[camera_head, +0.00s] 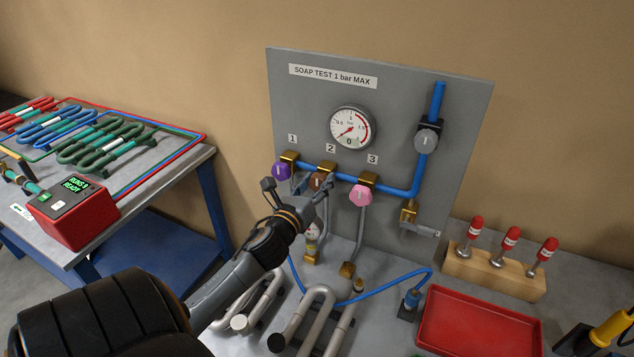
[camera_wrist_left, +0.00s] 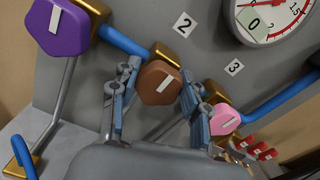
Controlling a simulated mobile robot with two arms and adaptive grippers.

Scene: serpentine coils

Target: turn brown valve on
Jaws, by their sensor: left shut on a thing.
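The brown valve (camera_head: 318,181) is the middle knob on the grey panel, under label 2. It is partly hidden by my left gripper (camera_head: 310,188) in the head view. In the left wrist view the brown knob (camera_wrist_left: 158,84) is six-sided, with a white mark running diagonally. The two fingers of my left gripper (camera_wrist_left: 160,96) stand on either side of the knob, shut on it. My right gripper is not in view.
A purple knob (camera_head: 282,172) sits close left and a pink knob (camera_head: 360,196) close right. A gauge (camera_head: 352,129) is above, its needle pointing lower left. Grey coils (camera_head: 310,310), a red tray (camera_head: 478,322) and red-topped tools (camera_head: 510,238) stand below.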

